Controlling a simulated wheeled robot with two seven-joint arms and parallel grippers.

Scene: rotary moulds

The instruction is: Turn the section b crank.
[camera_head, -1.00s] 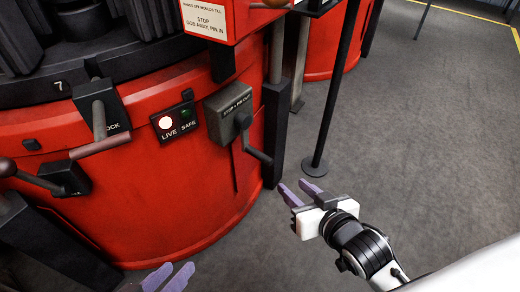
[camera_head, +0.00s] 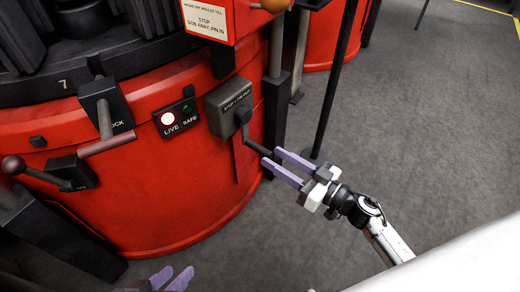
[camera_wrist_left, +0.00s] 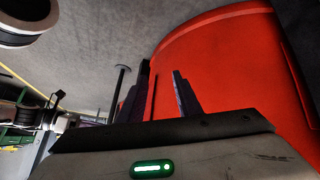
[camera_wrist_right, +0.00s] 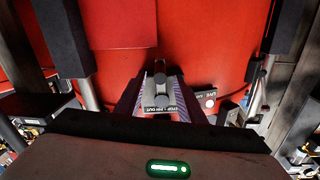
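A grey box (camera_head: 229,106) labelled with "STOP" and what looks like "PIN OUT" is on the red drum. Its dark crank (camera_head: 254,143) slopes down to the right. I cannot read a section b mark. My right gripper (camera_head: 271,156) is open, its lilac fingertips at the crank's handle end in the head view; contact is unclear. In the right wrist view the crank box (camera_wrist_right: 160,95) shows between the spread fingers. My left gripper (camera_head: 168,278) is open and empty at the bottom edge, low before the drum; its fingers are apart in the left wrist view (camera_wrist_left: 160,90).
Left of the box are a lit LIVE lamp (camera_head: 168,118), a dark SAFE lamp (camera_head: 186,108), a lock lever (camera_head: 105,120) and a ball-ended lever (camera_head: 40,172). A black post (camera_head: 330,90) stands behind my right gripper. Grey floor (camera_head: 430,120) is clear at right.

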